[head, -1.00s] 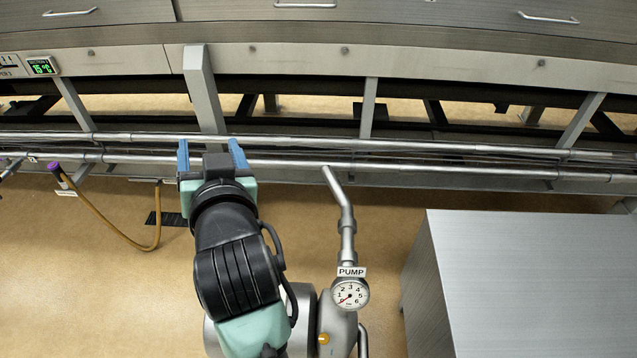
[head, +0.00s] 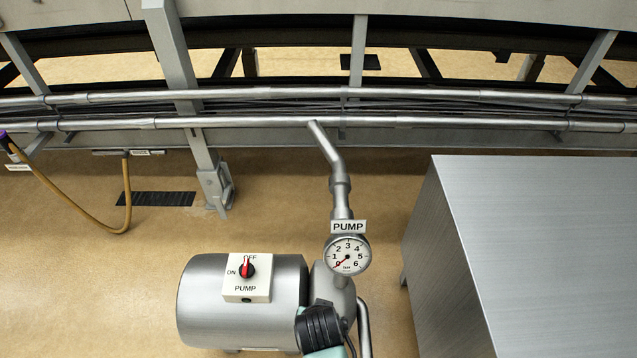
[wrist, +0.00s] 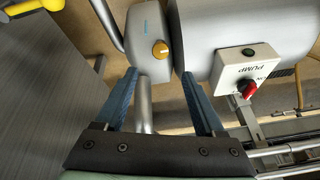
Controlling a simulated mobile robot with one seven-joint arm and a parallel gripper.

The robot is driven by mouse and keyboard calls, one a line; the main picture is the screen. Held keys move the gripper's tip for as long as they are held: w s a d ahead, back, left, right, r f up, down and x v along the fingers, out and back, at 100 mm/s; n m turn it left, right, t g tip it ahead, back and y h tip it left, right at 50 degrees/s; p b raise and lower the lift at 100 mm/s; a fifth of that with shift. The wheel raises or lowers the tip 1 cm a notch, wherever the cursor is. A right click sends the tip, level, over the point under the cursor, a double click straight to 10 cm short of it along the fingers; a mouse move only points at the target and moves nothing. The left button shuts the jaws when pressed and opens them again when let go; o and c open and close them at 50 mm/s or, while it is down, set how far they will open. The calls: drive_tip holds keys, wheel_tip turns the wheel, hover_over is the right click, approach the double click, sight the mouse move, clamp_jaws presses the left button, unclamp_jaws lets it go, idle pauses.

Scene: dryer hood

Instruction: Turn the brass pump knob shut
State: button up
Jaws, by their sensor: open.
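The brass pump knob (wrist: 160,49) shows in the wrist view as a small round yellow knob with a pale mark, on the grey end housing of the pump (wrist: 150,22). In the head view my arm covers the place where it sits. My gripper (wrist: 159,77) is open and empty in the wrist view, its two blue fingers spread either side of a grey pipe in the background. The knob shows just beyond the fingertips, between their lines, apart from both. The head view shows the pump (head: 205,290) but not my fingers.
A switch box (head: 246,279) with a red handle towards OFF sits on the pump. The gauge (head: 347,256) needle points low, near 0. A large metal cabinet (head: 530,250) stands to the right. Pipes (head: 400,122) run behind. A yellow hose (head: 75,205) hangs at left.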

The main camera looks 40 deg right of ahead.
drive_tip(key=b+x, duration=0.6)
drive_tip(key=x, duration=0.5)
drive_tip(key=shift+w+f, duration=0.1)
drive_tip(key=shift+c, duration=0.2)
clamp_jaws()
